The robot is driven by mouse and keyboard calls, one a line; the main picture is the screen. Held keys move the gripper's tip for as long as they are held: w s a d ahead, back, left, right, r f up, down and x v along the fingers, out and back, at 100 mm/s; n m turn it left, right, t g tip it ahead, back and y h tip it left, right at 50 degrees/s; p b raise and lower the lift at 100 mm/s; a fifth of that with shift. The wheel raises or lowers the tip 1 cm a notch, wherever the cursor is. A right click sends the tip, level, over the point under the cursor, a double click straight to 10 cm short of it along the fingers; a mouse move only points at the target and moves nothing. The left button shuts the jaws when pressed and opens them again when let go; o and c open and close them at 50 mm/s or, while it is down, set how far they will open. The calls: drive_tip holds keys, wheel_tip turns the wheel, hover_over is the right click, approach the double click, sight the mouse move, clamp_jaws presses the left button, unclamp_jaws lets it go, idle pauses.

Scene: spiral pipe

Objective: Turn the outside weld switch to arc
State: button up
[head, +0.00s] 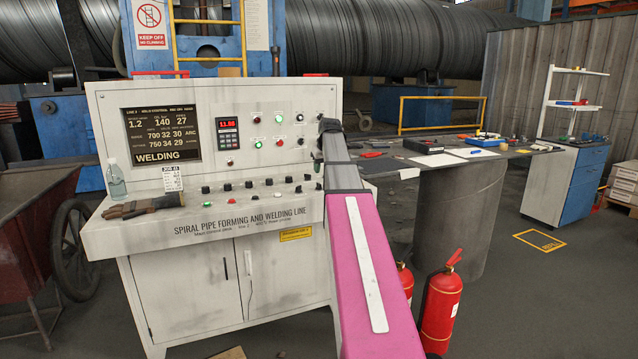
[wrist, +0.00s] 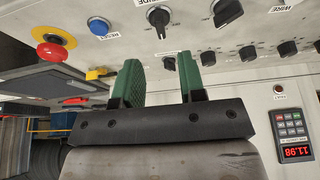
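The control console (head: 215,215) carries rows of black rotary knobs (head: 249,184) on its sloping panel. No label reading outside weld or arc is legible, so I cannot tell which knob is that switch. My gripper (head: 318,160) is at the panel's right end in the head view, largely hidden by my arm. In the wrist view my gripper's green fingers (wrist: 160,60) are apart with nothing held. A small black knob (wrist: 169,63) shows in the gap between them. A larger black knob (wrist: 158,17) with a pale pointer shows just past the fingertips.
In the wrist view, a blue reset button (wrist: 98,26) and a red mushroom button (wrist: 53,52) on yellow sit left of the fingers. Gloves (head: 140,207) and a bottle (head: 116,178) rest on the console's left. A tool-covered table (head: 395,165) and a fire extinguisher (head: 440,305) stand right.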

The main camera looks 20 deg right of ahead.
sight(319, 183)
drive_tip(key=x, duration=0.7)
drive_tip(key=shift+f, duration=0.25)
clamp_jaws()
